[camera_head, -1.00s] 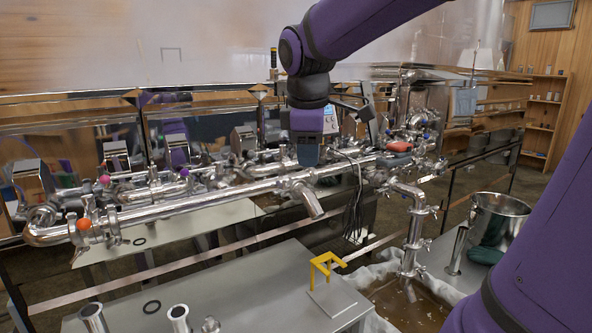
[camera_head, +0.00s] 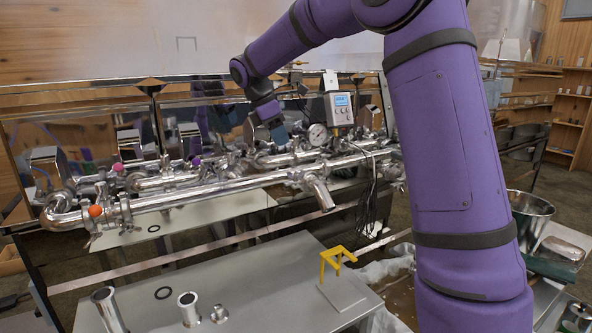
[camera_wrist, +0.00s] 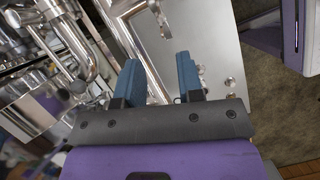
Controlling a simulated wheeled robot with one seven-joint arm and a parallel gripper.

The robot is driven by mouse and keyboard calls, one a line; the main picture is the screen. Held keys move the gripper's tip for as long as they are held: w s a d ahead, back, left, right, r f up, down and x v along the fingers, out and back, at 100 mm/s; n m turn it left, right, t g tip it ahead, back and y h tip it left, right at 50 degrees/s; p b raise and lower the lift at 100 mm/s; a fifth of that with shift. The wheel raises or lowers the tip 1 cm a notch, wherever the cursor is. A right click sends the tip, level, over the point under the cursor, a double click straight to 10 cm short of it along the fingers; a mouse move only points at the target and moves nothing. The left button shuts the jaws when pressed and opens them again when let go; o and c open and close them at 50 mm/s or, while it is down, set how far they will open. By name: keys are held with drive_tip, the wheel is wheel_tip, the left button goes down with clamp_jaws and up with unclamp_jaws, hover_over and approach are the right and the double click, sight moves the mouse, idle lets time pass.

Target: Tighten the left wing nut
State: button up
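Polished clamps join the long steel pipe (camera_head: 215,190) in the head view. One clamp (camera_head: 125,208) sits at its left end, beside an orange ball-shaped knob (camera_head: 95,211). The left wing nut is too small to pick out surely. My gripper (camera_head: 272,118) is above and behind the pipe, well right of that clamp and not touching it. In the wrist view its two blue fingers (camera_wrist: 159,76) stand apart with nothing held between them. Steel pipes (camera_wrist: 70,40) and a flat metal surface (camera_wrist: 190,30) lie beyond the fingers.
A grey box with a blue display (camera_head: 340,108) and a round gauge (camera_head: 318,134) stand right of my gripper. A yellow bracket (camera_head: 335,258) and short steel tubes (camera_head: 110,310) stand on the front table (camera_head: 245,290). A steel bucket (camera_head: 530,220) is at the right. My arm hides the pipework's right end.

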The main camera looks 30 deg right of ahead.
sight(296, 176)
drive_tip(key=x, duration=1)
drive_tip(key=shift+d+f, duration=0.15)
drive_tip(key=shift+f, duration=0.15)
clamp_jaws()
